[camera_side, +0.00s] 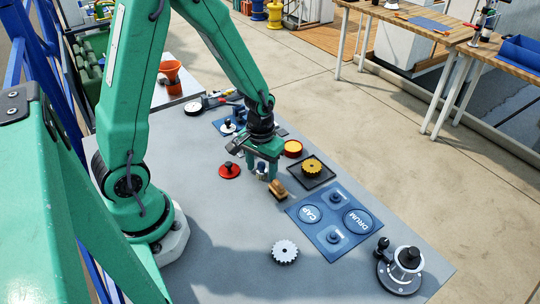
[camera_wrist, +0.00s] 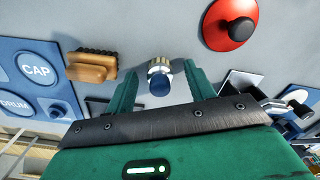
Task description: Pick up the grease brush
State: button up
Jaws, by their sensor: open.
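A small upright piece with a blue round end and a pale, brassy collar (camera_wrist: 160,82) stands between my jaws; it may be the grease brush. It shows small in the side view (camera_side: 261,169). My gripper (camera_wrist: 161,72) is open around it, with a visible gap to each finger. In the side view my gripper (camera_side: 262,174) points down, low over the table. A brown wooden block brush with dark bristles (camera_wrist: 90,68) lies just outside one finger, and also shows in the side view (camera_side: 278,189). I cannot tell for certain which one is the grease brush.
A red disc with a black knob (camera_side: 229,171) lies left of my gripper. A yellow gear on a black tray (camera_side: 312,168) and a blue CAP/DRUM mat (camera_side: 318,243) are to the right. A silver gear (camera_side: 285,251) and a metal winch-like piece (camera_side: 402,270) stand nearer the front.

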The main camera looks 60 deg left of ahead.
aim_at(262, 165)
jog(key=shift+c, duration=0.2)
dwell(0.3)
jog(key=c, duration=1)
jog(key=shift+r, duration=0.15)
jog(key=shift+r, duration=0.8)
jog(key=r, duration=0.2)
jog(key=shift+s+d+r, duration=0.1)
jog(key=shift+d+r, duration=0.15)
jog(key=shift+r, duration=0.05)
jog(key=s+d+r, duration=0.5)
jog(key=d+r, duration=0.1)
jog(key=d, duration=0.4)
jog(key=shift+r, duration=0.25)
